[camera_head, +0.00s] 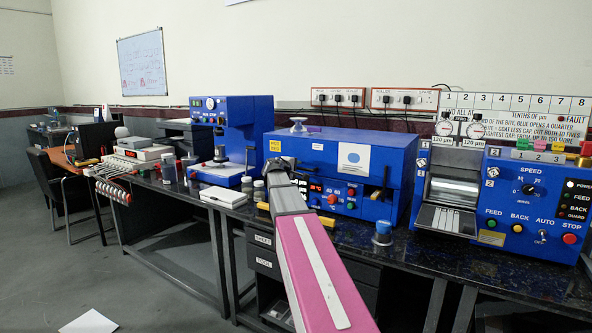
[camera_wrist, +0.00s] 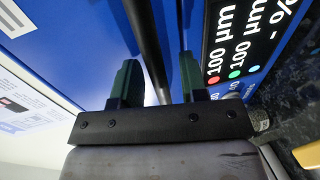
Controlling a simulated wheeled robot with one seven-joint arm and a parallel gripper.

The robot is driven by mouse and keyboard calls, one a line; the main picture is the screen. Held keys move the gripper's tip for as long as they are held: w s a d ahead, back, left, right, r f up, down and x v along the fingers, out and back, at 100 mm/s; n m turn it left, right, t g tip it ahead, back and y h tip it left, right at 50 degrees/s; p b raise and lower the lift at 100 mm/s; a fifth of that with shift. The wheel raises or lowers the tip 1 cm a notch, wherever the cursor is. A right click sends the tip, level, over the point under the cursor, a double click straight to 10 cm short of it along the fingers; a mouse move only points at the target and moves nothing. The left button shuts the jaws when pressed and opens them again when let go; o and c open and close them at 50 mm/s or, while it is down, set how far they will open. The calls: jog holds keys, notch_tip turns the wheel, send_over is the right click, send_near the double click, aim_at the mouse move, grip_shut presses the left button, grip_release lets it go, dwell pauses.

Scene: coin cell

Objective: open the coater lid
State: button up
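The coater seems to be the blue box (camera_head: 392,157) in the middle of the bench, with a white label and a front of knobs and lit displays. Its top looks closed. My gripper (camera_head: 279,166) is at the box's front left, and the end of my arm hides that corner. In the wrist view, my gripper (camera_wrist: 160,85) has its two dark green fingers apart. A dark bar (camera_wrist: 146,42) runs between them, closer to the left finger; I cannot tell whether they touch. A blue surface and a black panel with white lettering (camera_wrist: 240,40) lie behind.
A small glass-like dish (camera_head: 298,124) stands on the box's top. Several small jars (camera_head: 258,190) and a white pad (camera_head: 222,197) are to the left. A blue roller machine (camera_head: 525,200) stands at the right. A small blue-capped item (camera_head: 382,232) sits on the bench in front.

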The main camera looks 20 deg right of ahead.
grip_shut()
